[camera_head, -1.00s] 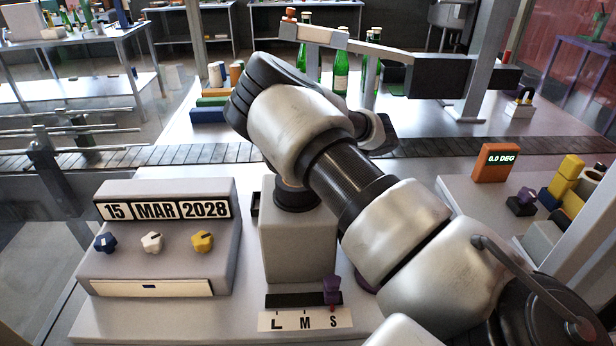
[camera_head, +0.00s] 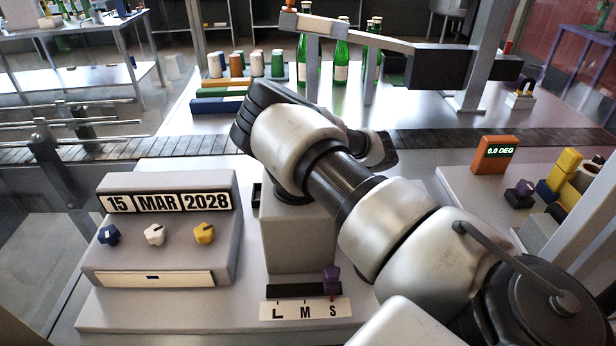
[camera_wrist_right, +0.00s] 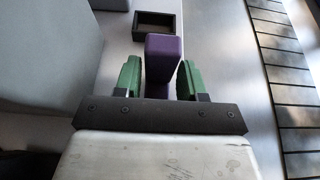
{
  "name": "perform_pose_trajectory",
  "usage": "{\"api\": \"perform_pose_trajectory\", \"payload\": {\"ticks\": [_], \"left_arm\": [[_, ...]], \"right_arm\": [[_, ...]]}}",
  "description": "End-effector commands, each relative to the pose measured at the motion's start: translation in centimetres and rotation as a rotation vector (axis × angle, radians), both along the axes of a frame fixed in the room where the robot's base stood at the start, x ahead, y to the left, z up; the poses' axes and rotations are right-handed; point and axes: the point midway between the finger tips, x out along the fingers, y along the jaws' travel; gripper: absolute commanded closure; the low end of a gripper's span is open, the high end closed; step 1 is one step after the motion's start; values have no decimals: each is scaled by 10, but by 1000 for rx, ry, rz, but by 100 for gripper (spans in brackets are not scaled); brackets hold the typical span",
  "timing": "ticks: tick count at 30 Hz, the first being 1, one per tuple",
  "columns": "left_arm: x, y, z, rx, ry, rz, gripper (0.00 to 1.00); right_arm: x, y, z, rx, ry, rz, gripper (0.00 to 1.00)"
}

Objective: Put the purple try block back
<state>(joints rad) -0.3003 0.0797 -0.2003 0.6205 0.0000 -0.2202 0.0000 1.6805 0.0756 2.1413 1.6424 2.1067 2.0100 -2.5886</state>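A purple block (camera_wrist_right: 162,58) stands between the green fingers of my right gripper (camera_wrist_right: 159,78) in the right wrist view. Thin gaps seem to show beside its lower part, and I cannot tell whether the fingers press on it. A small dark, empty tray (camera_wrist_right: 157,24) lies just beyond the block. In the head view the tray's edge (camera_head: 257,194) shows left of the grey machine column (camera_head: 298,240). My right arm hides the right gripper and block there. My left gripper is not in view.
The conveyor (camera_wrist_right: 284,80) runs along the right. A date box (camera_head: 160,235) with knobs and an L M S slider plate (camera_head: 306,310) stand near the column. Green bottles (camera_head: 341,60) are beyond the conveyor.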

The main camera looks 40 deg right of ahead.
Motion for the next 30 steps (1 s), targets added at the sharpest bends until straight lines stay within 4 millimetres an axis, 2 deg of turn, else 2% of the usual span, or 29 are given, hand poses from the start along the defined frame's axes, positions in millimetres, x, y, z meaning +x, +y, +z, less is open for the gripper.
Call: {"api": "perform_pose_trajectory", "payload": {"ticks": [1, 3, 10, 14, 17, 30], "left_arm": [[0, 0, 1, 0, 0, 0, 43], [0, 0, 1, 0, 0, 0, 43], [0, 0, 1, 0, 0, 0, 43], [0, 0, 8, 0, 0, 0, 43], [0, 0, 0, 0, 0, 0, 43], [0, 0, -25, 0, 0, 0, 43]], "right_arm": [[0, 0, 1, 0, 0, 0, 52], [0, 0, 1, 0, 0, 0, 43], [0, 0, 1, 0, 0, 0, 43], [0, 0, 7, 0, 0, 0, 43], [-8, -12, 9, 1, -4, -6, 43], [-61, -74, 42, 1, -5, -4, 43]]}}
